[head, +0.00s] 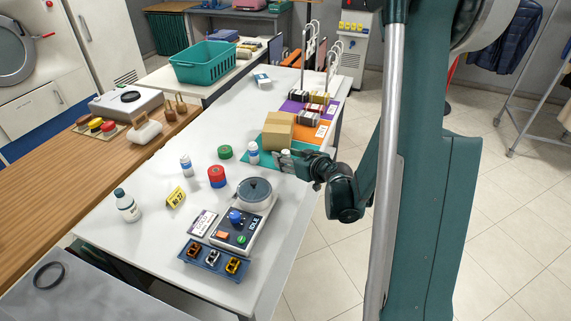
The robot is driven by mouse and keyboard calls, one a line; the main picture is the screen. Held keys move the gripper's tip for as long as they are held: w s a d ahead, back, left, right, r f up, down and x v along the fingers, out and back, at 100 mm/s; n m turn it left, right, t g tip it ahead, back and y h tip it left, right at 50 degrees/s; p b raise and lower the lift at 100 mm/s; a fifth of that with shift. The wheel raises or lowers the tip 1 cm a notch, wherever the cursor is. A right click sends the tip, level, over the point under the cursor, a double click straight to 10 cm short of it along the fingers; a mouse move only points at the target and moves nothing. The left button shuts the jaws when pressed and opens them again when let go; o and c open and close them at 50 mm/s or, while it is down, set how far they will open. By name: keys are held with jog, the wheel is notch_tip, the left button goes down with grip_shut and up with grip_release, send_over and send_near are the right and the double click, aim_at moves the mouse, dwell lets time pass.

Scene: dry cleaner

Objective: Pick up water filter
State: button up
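No thing is plainly marked as a water filter. The likeliest are small white cylinders with blue bands: one (253,153) stands upright just left of my gripper, and another (186,165) stands farther left on the white table. My gripper (283,162) reaches in from the right, low over the table, its fingers pointing left. A small white top (286,153) shows just behind the fingers; its lower part is hidden. The near cylinder looks apart from my fingertips. The gap between the fingers is too small to make out.
A cardboard box (278,131) stands just behind my gripper. A round-topped device (254,193) stands in front. The white table's (140,250) front left is clear.

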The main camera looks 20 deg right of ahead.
jog(key=shift+w+a+f, duration=0.1)
jog(key=shift+w+f, duration=0.05)
jog(key=shift+w, duration=0.3)
jog(key=c, duration=1)
jog(key=shift+r+p, duration=1.5)
jog(key=shift+r, duration=3.5)
